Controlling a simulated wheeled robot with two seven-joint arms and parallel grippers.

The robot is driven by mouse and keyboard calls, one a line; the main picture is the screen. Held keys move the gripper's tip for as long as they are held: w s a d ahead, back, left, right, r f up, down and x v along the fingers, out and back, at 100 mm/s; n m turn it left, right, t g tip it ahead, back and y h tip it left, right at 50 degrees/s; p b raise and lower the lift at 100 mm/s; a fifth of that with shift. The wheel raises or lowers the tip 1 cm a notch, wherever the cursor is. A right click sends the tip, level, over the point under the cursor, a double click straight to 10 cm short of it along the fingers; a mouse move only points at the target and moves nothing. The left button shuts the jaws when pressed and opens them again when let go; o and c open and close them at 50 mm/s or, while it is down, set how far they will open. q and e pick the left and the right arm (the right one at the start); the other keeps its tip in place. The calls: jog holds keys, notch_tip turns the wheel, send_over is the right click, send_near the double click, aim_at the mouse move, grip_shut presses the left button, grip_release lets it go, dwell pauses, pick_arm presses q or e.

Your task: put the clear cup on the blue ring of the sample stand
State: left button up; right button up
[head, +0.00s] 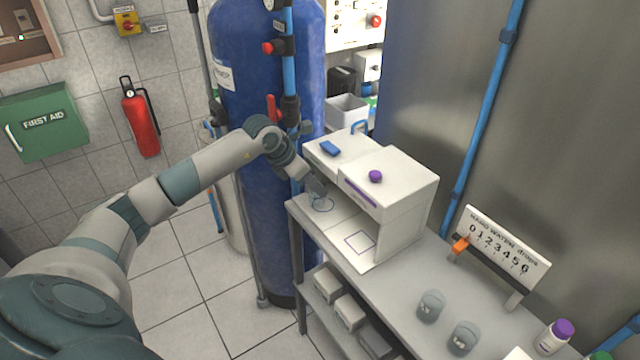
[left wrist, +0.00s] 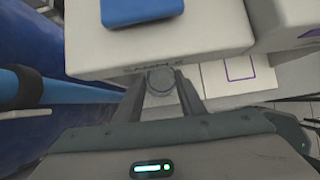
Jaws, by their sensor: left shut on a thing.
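My left gripper (head: 317,192) reaches in low at the left end of the white sample stand, over the blue ring (head: 323,210) on its base plate. In the left wrist view the fingers (left wrist: 162,92) are shut on the clear cup (left wrist: 160,80), which shows as a grey round shape between them. In the head view the cup is too small and too covered by the gripper to make out. I cannot tell whether it touches the plate. The sample stand (head: 405,172) also has a purple square (head: 360,243). My right gripper is out of view.
Two grey see-through cups (head: 430,306) (head: 462,338) stand on the bench (head: 400,285). A drop-count board (head: 505,250) and a purple-capped bottle (head: 553,337) are at the right. The stand's upper box, with a blue block (head: 330,149), rises close behind the gripper. The blue tank (head: 250,110) is close to its left.

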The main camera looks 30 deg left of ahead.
pick_arm(q)
jog(key=shift+w+d+r, duration=0.2)
jog(key=shift+w+d, duration=0.15)
jog(key=shift+w, duration=0.35)
jog(key=shift+w+d+f+p, duration=0.15)
jog(key=shift+w+f+p, duration=0.15)
jog(key=shift+p, duration=0.25)
jog(key=shift+f, duration=0.65)
jog(key=shift+s, duration=0.1)
jog(key=shift+f, duration=0.15)
jog(key=o, duration=1)
jog(key=shift+r, duration=0.2)
